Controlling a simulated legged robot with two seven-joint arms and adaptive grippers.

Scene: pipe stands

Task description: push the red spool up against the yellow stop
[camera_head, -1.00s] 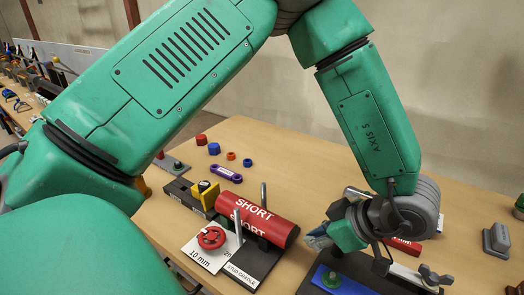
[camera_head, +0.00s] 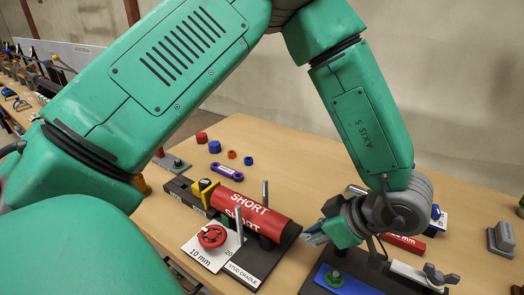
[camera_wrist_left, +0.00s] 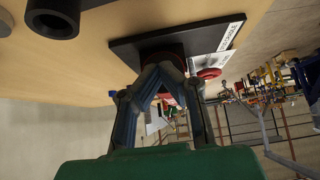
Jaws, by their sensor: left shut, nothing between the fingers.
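The red spool (camera_head: 245,211), marked SHORT, lies on its side on the black stud cradle (camera_head: 262,262), between upright metal pins. The yellow stop (camera_head: 204,190) stands at its far left end; the two look touching or nearly so, and I cannot tell which. My left gripper (camera_head: 308,239) is shut and empty, at the near right end of the spool. In the left wrist view, my left fingertips (camera_wrist_left: 157,72) overlap the dark end of the spool; contact there is unclear. My right gripper is not in view.
A red knob (camera_head: 212,236) sits on a white 10 mm plate in front of the spool. A purple link (camera_head: 227,172) and small red, blue and orange pieces lie behind. A blue-topped fixture (camera_head: 325,280) stands right of the cradle. Open tabletop lies at the back right.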

